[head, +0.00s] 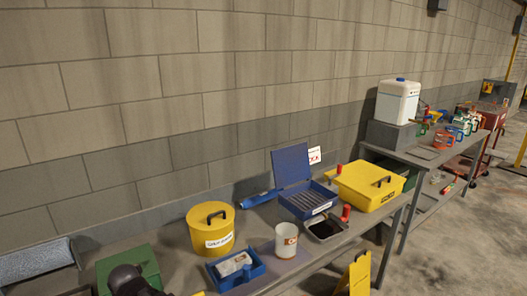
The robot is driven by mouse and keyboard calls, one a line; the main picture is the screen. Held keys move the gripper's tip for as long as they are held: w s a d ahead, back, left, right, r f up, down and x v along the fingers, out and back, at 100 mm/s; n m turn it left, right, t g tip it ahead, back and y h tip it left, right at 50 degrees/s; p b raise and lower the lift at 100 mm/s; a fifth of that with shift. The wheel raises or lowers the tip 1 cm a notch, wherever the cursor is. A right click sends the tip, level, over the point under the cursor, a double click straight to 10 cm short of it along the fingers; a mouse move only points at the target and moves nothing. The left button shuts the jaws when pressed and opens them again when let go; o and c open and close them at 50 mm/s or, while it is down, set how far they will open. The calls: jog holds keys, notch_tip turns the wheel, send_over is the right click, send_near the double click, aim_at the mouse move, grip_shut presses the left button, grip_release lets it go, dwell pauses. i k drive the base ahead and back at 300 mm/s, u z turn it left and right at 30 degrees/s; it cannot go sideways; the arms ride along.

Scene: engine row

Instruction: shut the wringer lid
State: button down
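A blue box (312,205) stands on the grey bench, with slats inside and a small white label on its front. Its flat blue lid (291,165) is hinged at the back and stands raised, leaning slightly back. It is the only open lid I can make out; the label is too small to read. A dark rounded shape (134,282) at the bottom left edge, in front of a green box, may be part of my gripper. I see no fingertips, and nothing of mine touches the blue box or its lid.
A yellow case (368,185) stands right of the blue box. A metal tray (325,228) with a red handle and a white can (287,240) stand in front. A yellow drum (211,229) and a blue tray (236,270) are to the left. A yellow floor sign (357,276) stands before the bench.

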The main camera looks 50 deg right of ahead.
aim_at(291, 164)
jog(key=u, duration=1.1)
jog(key=k, duration=1.25)
jog(key=z, duration=4.3)
jog(key=i, duration=0.15)
jog(key=u, duration=2.25)
